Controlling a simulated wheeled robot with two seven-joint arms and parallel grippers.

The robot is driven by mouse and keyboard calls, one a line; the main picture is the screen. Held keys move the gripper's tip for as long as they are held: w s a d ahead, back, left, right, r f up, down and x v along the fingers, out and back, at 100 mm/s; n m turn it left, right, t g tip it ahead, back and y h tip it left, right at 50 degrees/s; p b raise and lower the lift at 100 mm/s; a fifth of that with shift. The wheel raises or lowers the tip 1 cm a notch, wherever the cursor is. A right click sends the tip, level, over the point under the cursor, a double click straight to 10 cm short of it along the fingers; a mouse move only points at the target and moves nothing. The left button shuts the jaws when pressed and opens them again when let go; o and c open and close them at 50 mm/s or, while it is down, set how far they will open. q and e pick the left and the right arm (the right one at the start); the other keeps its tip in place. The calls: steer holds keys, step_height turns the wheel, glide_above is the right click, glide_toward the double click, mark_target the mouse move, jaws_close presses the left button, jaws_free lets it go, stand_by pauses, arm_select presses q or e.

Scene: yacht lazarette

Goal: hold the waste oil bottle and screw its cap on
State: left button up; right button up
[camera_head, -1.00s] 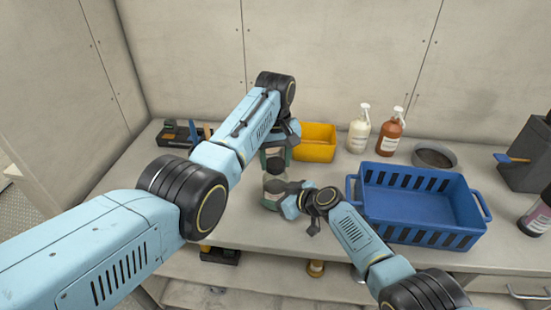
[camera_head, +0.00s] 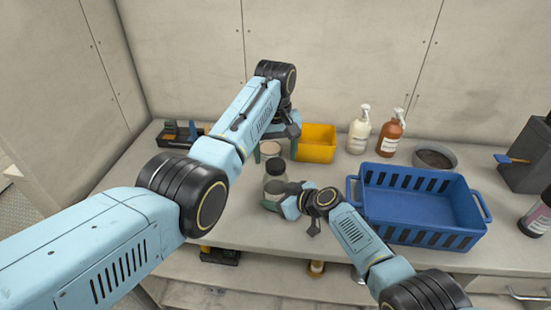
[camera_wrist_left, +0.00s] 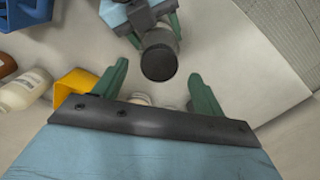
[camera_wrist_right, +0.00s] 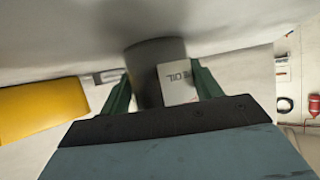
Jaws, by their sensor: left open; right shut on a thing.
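The cap shows as a black disc in the left wrist view (camera_wrist_left: 158,66). My right gripper (camera_head: 276,201) is shut on the bottle's body, low down from the right. My left gripper (camera_head: 274,151) is open, above and behind the cap, its green fingers apart from it.
A yellow bin (camera_head: 316,143) stands behind to the right, with cream (camera_head: 359,135) and brown (camera_head: 390,137) pump bottles beyond. A blue basket (camera_head: 415,205) stands right of my right gripper. A dark organiser (camera_head: 175,136) is at back left. The bench's left front is clear.

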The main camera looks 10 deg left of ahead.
arm_select(q)
step_height(320, 180, up, 9)
steer(key=shift+r, duration=0.2)
arm_select(e)
steer(key=o, duration=1.5)
steer(key=shift+c, duration=0.2)
